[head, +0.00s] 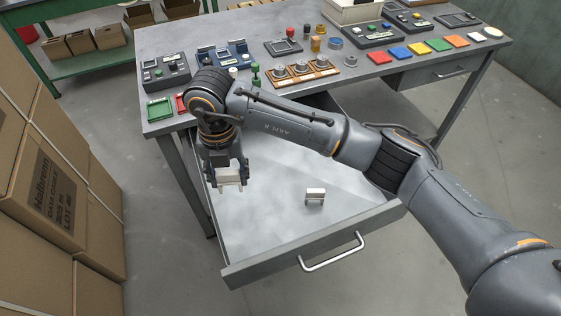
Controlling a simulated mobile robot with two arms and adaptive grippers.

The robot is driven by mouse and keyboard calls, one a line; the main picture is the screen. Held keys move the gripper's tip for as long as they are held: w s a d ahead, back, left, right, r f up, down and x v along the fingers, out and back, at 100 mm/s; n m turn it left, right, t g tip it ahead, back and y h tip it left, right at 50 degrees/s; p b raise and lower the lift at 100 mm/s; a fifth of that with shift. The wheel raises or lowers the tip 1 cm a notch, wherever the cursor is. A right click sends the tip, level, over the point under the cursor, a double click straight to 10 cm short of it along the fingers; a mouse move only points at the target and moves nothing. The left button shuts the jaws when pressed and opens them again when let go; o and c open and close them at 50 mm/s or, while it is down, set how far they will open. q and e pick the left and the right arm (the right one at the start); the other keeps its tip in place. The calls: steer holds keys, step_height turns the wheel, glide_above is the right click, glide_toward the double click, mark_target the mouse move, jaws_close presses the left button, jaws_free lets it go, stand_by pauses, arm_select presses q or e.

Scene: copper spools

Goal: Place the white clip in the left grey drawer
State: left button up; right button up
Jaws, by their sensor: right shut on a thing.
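The left grey drawer (285,245) is pulled far out of the table, with its handle facing me. My right gripper (229,178) points down over the left part of the open drawer. It is shut on a white clip (229,185). I cannot tell how high the clip is above the drawer floor. Another white, clip-like piece (315,195) lies on the drawer floor, right of the gripper. My right arm crosses the picture and hides the back of the drawer and part of the table's front edge. My left gripper is not in view.
The grey table (215,30) carries control boxes, coloured tiles, a wooden tray of copper-coloured parts (303,71) and small pegs. A second drawer (440,74) at the right is shut. Cardboard boxes (45,180) stand at the left. Much of the open drawer's floor is bare.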

steer(key=s+a+f+m, duration=0.2)
steer(key=a+f+m, duration=0.3)
steer(key=m, duration=1)
steer(key=w+d+f+b, duration=0.1)
steer(key=d+f, duration=0.2)
steer(key=d, duration=0.1)
steer(key=w+d+f+b, duration=0.1)
steer(key=d+f, duration=0.1)
steer(key=d, duration=0.2)
steer(key=w+d+f+b, duration=0.1)
steer(key=d+f+b, duration=0.1)
steer(key=d+f, duration=0.1)
steer(key=shift+d+f, duration=0.3)
steer(key=shift+d, duration=0.25)
steer(key=shift+w+d+f, duration=0.1)
steer(key=shift+d, duration=0.05)
steer(key=f+b, duration=0.3)
steer(key=f, duration=0.1)
steer(key=shift+d, duration=0.3)
steer(key=shift+w+r, duration=0.1)
steer(key=shift+r, duration=0.1)
steer(key=shift+f, duration=0.1)
